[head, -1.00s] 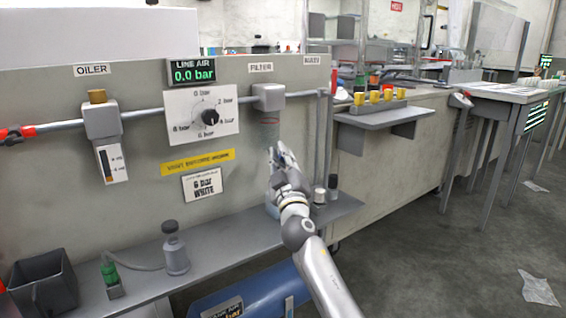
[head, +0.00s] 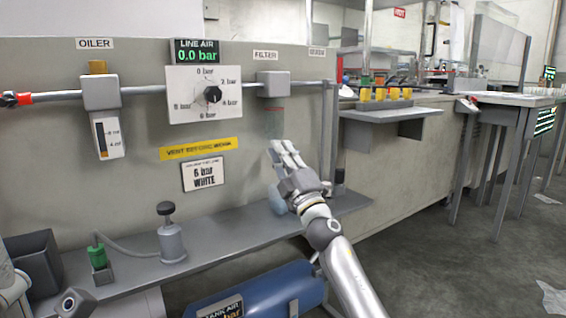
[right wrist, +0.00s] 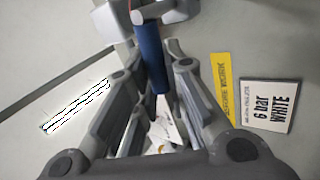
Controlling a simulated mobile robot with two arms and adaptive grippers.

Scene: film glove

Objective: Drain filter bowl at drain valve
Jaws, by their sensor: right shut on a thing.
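The filter's grey head (head: 273,84) sits on the air line under the FILTER label, with a faint see-through bowl (head: 273,122) below it. My right gripper (head: 286,150) is just under this bowl. In the right wrist view its fingers (right wrist: 150,75) are shut on a blue cylinder (right wrist: 152,55) below a grey body; I cannot tell whether this is the drain valve. A pale blue rounded thing (head: 277,202) on the shelf is partly hidden behind my right gripper. Part of my left arm (head: 70,302) shows at the lower left edge; its fingertips are out of frame.
The line air display (head: 195,50) reads 0.0 bar above a dial (head: 212,95). The oiler (head: 102,93) is on the left. The shelf (head: 225,240) carries a grey bottle (head: 171,240), a green-topped fitting (head: 98,257) and a dark bin (head: 38,262). A blue tank (head: 265,292) lies below.

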